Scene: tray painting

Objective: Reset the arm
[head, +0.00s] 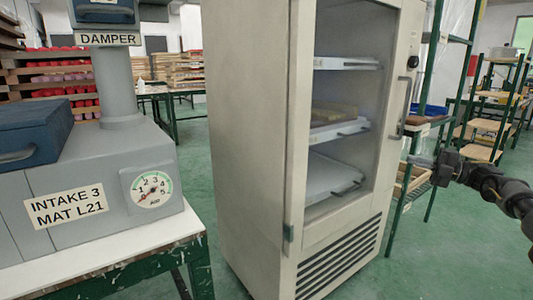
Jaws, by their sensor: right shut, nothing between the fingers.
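My right arm comes in from the right edge. Its gripper (420,161) is shut and empty, pointing left, in front of a green-framed shelf and just right of the cabinet as seen here. My left gripper is out of view.
A tall cream cabinet (248,130) with a glazed door stands in the middle, with trays (335,178) on its shelves. A grey machine (95,205) with a dial sits on a white-topped table (150,238) at left. A green-framed rack (402,215) stands right of the cabinet. Green floor (455,250) is open at front right.

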